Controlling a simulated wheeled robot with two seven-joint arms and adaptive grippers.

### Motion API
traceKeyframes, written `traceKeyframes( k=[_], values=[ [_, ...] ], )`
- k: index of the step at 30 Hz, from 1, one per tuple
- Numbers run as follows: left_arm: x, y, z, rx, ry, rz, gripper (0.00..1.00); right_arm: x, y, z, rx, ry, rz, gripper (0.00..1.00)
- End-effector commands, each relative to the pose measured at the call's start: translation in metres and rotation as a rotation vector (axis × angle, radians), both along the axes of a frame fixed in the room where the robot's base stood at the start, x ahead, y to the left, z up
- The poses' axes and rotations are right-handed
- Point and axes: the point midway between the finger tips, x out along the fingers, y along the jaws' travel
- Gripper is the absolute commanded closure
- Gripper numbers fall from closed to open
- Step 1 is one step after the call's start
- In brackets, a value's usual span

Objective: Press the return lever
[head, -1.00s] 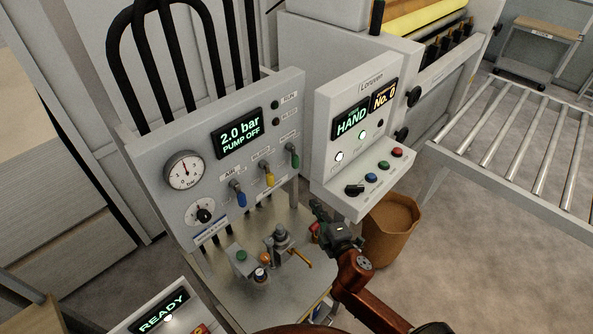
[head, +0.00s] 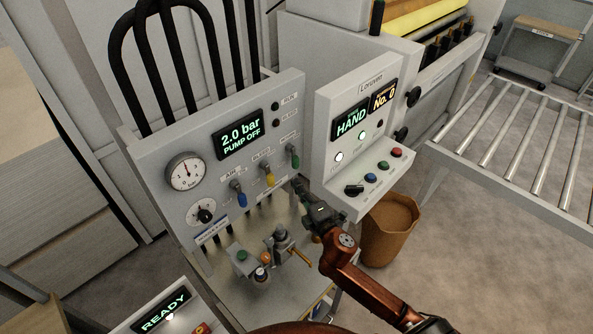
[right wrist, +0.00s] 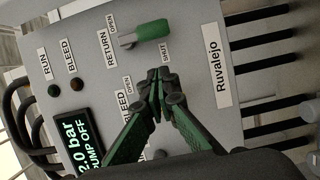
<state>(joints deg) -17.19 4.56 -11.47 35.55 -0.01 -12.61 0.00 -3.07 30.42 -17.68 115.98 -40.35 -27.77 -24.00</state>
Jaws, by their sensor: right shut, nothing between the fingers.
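The return lever (head: 294,157) is green and hangs downward on the grey panel, rightmost of three levers in the head view. In the right wrist view the lever (right wrist: 150,33) lies above my fingertips, between the OPEN and SHUT labels, with its handle toward the SHUT side. My right gripper (head: 300,184) is shut and empty, just below the lever in the head view. In the right wrist view its fingertips (right wrist: 158,75) point at the panel near the SHUT label, with a visible gap to the green handle. My left gripper is not in view.
A yellow lever (head: 269,178) and a blue lever (head: 240,198) sit left of the return lever. The panel display (head: 239,134) reads 2.0 bar, PUMP OFF. A button console (head: 338,190) stands close on the right. Small fittings (head: 282,238) stand on the shelf below.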

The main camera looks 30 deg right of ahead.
Motion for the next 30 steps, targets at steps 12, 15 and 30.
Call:
traceKeyframes(
  k=[12,15,30],
  values=[
    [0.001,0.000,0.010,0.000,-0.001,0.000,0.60,0.057,-0.022,0.001,0.000,0.000,-0.001,1.00],
    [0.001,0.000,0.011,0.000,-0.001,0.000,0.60,0.061,-0.026,0.000,0.001,0.001,0.000,1.00],
    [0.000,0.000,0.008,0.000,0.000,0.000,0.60,0.064,-0.024,-0.001,-0.009,-0.003,0.006,1.00]
  ],
)
